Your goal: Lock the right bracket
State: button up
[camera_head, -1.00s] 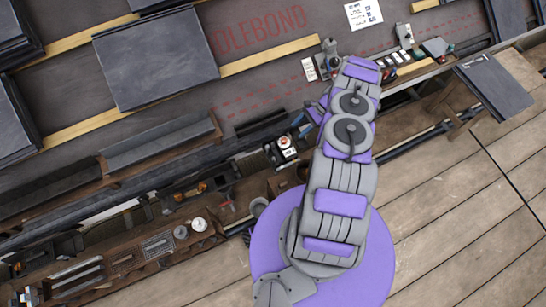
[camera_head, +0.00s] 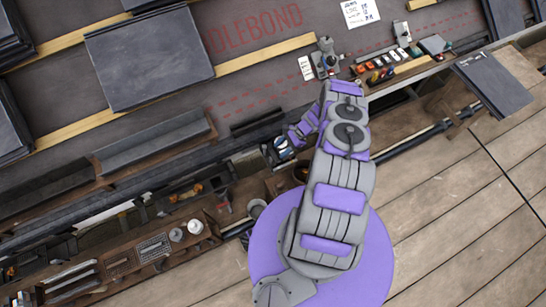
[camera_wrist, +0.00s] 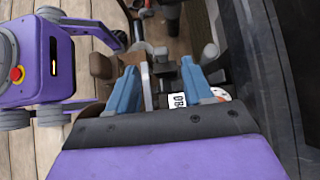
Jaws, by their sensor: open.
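My gripper (camera_head: 284,147) is at the rail channel left of my arm in the head view, over a small device with a white round top. In the wrist view the two blue fingers of my gripper (camera_wrist: 161,78) are apart. A grey upright metal part (camera_wrist: 147,85) stands between them, with a gap to the fingers. Two grey fittings, one on the left (camera_head: 326,58) and one on the right (camera_head: 402,34), stand on the roof. I cannot tell which part is the right bracket.
Slate tiles (camera_head: 150,58) lie on the roof at upper left, with wooden battens (camera_head: 265,54) across it. A tool trough (camera_head: 150,250) runs along the lower left. A loose slate (camera_head: 493,84) lies at the right. The plank deck (camera_head: 460,210) is clear.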

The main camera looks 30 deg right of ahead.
aim_at(271, 158)
jog(key=b+x, duration=0.1)
jog(key=x, duration=0.5)
jog(key=shift+a+f, duration=0.1)
jog(key=shift+a, duration=0.1)
jog(key=shift+w, duration=0.1)
grip_shut()
